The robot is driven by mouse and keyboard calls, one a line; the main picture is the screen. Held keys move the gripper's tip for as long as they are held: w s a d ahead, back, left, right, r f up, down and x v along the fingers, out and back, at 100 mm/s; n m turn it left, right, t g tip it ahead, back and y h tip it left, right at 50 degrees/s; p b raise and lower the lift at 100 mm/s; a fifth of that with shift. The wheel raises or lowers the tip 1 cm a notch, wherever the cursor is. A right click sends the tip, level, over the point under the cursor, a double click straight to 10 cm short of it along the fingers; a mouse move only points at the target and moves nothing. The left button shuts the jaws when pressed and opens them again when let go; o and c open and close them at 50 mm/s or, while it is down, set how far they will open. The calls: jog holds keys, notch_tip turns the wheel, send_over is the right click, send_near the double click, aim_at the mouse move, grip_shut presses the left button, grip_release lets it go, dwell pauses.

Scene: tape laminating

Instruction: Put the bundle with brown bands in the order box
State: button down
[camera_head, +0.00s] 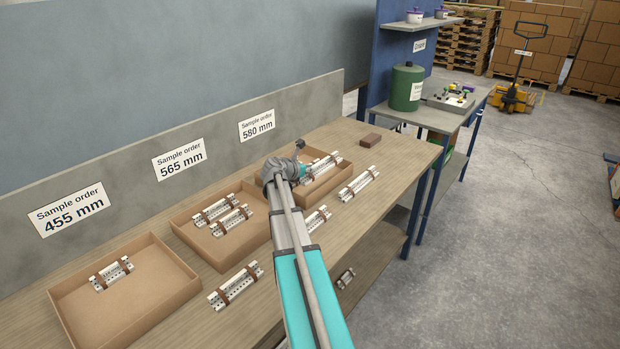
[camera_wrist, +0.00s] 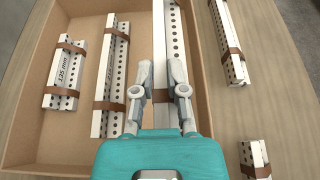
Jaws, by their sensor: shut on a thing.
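My gripper (camera_wrist: 162,88) is shut on a long white perforated bundle (camera_wrist: 170,40) with a brown band, its fingers on either side near the band. The bundle is over or inside the cardboard box (camera_head: 345,170) below the "580 mm" sign; whether it touches the floor is unclear. Two other brown-banded bundles lie in that box in the wrist view: a short one marked 135 mm (camera_wrist: 65,72) and a longer one (camera_wrist: 112,75). In the head view my gripper (camera_head: 303,172) and arm hide part of this box.
Boxes under "565 mm" (camera_head: 185,235) and "455 mm" (camera_head: 75,305) hold banded bundles. Loose bundles lie along the table's front (camera_head: 358,184), (camera_head: 235,285), one partly behind my arm (camera_head: 316,220). A brown block (camera_head: 370,140) lies at the far end.

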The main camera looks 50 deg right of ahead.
aim_at(309, 176)
jog(key=shift+w+d+f+b, duration=0.2)
jog(key=shift+f+b, duration=0.25)
jog(key=shift+w+d+f+b, duration=0.15)
jog(key=shift+f+b, duration=1.4)
jog(key=shift+b, duration=0.05)
jog(key=shift+f+b, duration=0.4)
jog(key=shift+s+a+f, duration=0.1)
jog(key=shift+s+a, duration=0.05)
jog(key=c, duration=0.7)
grip_release()
jog(key=shift+s+a+b, duration=0.1)
jog(key=shift+s+b, duration=0.1)
jog(key=shift+b, duration=0.1)
jog(key=shift+f, duration=0.1)
jog(key=shift+r+p, duration=0.2)
jog(key=shift+p, duration=0.1)
